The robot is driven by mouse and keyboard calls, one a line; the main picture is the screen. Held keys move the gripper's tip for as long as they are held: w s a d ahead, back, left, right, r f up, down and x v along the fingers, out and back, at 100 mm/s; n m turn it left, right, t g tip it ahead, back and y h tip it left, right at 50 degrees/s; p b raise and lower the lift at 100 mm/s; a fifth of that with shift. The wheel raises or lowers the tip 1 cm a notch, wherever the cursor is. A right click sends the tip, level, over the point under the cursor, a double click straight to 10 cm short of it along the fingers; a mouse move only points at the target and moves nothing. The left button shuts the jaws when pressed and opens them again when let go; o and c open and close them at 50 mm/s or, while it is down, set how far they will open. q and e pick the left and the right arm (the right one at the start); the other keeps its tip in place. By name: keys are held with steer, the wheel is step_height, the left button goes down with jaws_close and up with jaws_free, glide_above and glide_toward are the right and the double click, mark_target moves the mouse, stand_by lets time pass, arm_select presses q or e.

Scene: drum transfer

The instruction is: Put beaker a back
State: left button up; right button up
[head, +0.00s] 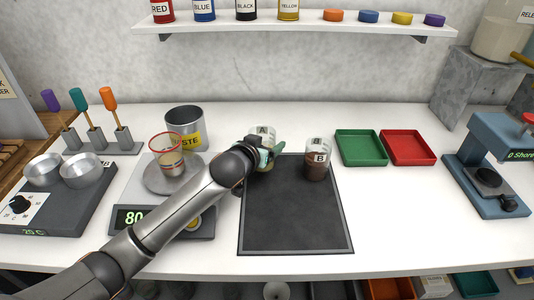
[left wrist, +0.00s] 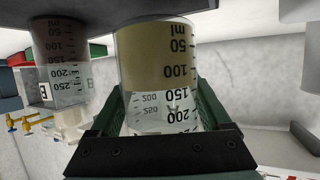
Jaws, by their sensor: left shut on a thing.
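Beaker A (head: 262,132), clear with a white "A" label, is at the far left corner of the dark mat (head: 292,222). My left gripper (head: 268,157) is shut around it; the arm hides part of it, and I cannot tell whether its base touches the mat. In the left wrist view the held beaker (left wrist: 157,60) shows between the two green fingers, upside down in the picture, with pale yellowish contents. Beaker B (head: 317,170), with dark brown contents, stands to its right at the mat's far right corner. My right gripper is not in view.
A red-rimmed beaker (head: 168,158) stands on the scale (head: 137,217) at left, near the waste can (head: 185,115). A green tray (head: 361,148) and a red tray (head: 408,147) lie right of the mat. The front of the mat is clear. A shelf (head: 300,24) hangs above.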

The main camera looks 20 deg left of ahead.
arm_select(q)
steer(key=shift+w+d+f, duration=0.1)
steer(key=shift+w+f, duration=0.05)
steer(key=shift+f, duration=1.55)
steer(key=shift+f, duration=0.2)
steer(key=o, duration=1.5)
steer(key=shift+r, duration=0.25)
steer(key=v, duration=1.2)
steer(key=shift+p, duration=0.35)
